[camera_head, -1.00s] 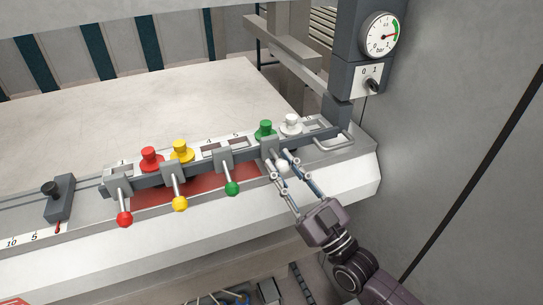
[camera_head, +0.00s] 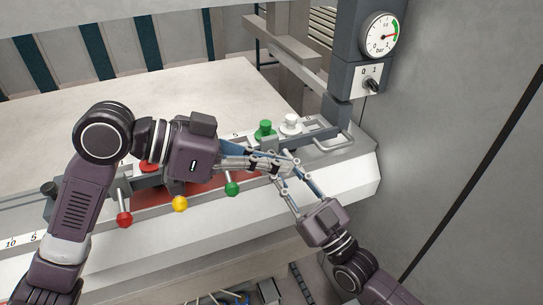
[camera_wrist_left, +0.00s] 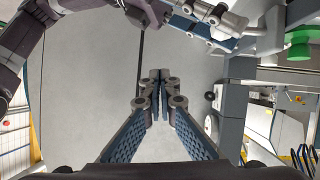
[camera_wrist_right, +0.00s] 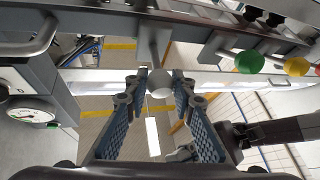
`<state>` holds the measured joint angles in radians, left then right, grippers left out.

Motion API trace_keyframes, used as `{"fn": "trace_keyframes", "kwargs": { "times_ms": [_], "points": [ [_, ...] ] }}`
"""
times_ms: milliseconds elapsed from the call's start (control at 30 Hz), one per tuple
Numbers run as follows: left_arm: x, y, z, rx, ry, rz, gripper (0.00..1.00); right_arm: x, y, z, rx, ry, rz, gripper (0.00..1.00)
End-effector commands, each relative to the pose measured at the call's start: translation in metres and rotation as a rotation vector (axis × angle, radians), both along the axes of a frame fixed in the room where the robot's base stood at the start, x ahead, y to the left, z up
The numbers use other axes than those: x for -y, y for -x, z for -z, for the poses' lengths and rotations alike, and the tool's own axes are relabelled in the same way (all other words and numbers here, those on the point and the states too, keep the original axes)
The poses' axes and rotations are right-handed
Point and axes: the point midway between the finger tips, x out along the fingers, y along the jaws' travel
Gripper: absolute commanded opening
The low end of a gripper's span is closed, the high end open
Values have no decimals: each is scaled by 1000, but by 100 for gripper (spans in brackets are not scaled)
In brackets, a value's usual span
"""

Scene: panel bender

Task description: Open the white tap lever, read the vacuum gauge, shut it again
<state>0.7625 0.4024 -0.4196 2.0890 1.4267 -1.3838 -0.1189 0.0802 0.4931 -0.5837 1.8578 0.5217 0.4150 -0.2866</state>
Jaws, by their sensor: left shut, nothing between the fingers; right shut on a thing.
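The white tap lever's ball (camera_wrist_right: 160,78) hangs on a short rod between my right gripper's (camera_wrist_right: 160,90) fingers in the right wrist view. In the head view my right gripper (camera_head: 284,172) reaches up to this spot from below right, and the crossing left fingers hide most of the ball. My left gripper (camera_wrist_left: 160,85) is shut and empty; its tips lie over or right beside the right fingertips, contact unclear.
A green ball lever (camera_head: 232,188), a yellow ball lever (camera_head: 180,204) and a red ball lever (camera_head: 124,219) stand left along the bar. A green knob (camera_head: 265,128) and a white knob (camera_head: 291,123) sit above. A switch (camera_head: 371,85) is under the gauge. A grey wall closes the right.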

Motion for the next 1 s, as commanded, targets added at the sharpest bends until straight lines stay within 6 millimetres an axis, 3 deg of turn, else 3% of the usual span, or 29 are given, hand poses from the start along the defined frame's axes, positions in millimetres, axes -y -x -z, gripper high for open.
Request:
{"fn": "trace_keyframes", "kwargs": {
  "times_ms": [100, 200, 400, 567, 900, 1000],
  "points": [
    [-39, -17, -23, 136, -105, -36, 0, -1, 1, 1, -1, 2, -2, 0],
    [-63, -25, -35, 203, -168, -60, 0, -1, 1, 1, -1, 2, -2, 0],
    [-83, -31, -43, 254, -224, -81, 0, -1, 1, 1, -2, 2, -3, 0],
    [-70, -37, -33, 254, -226, -80, 0, -1, 1, 1, -2, 2, -3, 0],
    [-14, -62, 6, 252, -224, -80, 0, -2, 1, 1, -2, 0, -3, 0],
    [-7, -67, 22, 249, -226, -82, 0, -2, 1, 1, -2, 0, -3, 0]
  ]
}}
